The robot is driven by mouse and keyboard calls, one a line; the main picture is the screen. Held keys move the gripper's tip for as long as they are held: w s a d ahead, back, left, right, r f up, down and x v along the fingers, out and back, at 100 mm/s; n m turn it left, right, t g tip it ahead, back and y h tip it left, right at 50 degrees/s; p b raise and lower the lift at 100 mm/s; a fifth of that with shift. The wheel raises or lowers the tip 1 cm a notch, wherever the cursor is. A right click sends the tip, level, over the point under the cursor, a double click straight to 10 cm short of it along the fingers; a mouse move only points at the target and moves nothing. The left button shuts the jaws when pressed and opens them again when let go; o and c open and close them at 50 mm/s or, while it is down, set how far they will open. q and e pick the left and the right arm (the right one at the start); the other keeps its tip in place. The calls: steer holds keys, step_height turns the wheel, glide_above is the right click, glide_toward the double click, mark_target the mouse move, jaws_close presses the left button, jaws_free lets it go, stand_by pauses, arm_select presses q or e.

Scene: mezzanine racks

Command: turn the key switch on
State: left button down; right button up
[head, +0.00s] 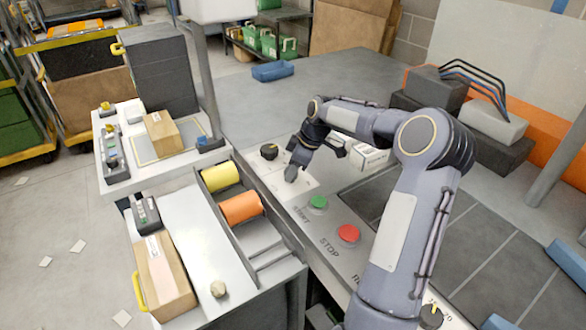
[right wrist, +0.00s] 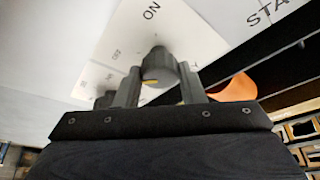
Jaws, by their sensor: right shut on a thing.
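My right gripper (head: 291,174) reaches down to the light control panel, on the near side of a black knob (head: 269,151). In the right wrist view, the fingers of my right gripper (right wrist: 160,88) are shut on a dark grey switch (right wrist: 158,64), one finger on each side. A yellow mark shows low on the switch's left side. The printed word ON lies above the switch and OFF to its upper left. In the head view the gripper hides the switch. My left gripper is not in view.
A green START button (head: 317,203) and a red STOP button (head: 348,234) lie nearer on the panel. Another black knob (head: 431,316) is at the lower right. A white box (head: 368,157) stands behind my right forearm. Yellow and orange rolls (head: 241,207) sit left of the panel.

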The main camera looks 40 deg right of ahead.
steer(key=m+t+h+b, duration=0.1)
steer(key=m+b, duration=0.1)
steer(key=m, duration=0.1)
steer(key=shift+a+m, duration=0.15)
steer(key=shift+m, duration=0.25)
steer(key=m+h+b, duration=0.1)
steer(key=m, duration=0.2)
steer(key=shift+a+m+h, duration=0.1)
steer(key=shift+m+h, duration=0.2)
steer(key=shift+h, duration=0.1)
steer(key=m+h, duration=0.1)
steer(key=m, duration=0.1)
steer(key=m+h+b, duration=0.1)
steer(key=m, duration=0.2)
steer(key=shift+a, duration=0.15)
steer(key=m, duration=0.2)
steer(key=m+g+h+b, duration=0.1)
steer(key=m, duration=0.2)
steer(key=shift+w+h, duration=0.1)
steer(key=shift+h, duration=0.2)
steer(key=shift+m+g, duration=0.3)
steer(key=o, duration=1)
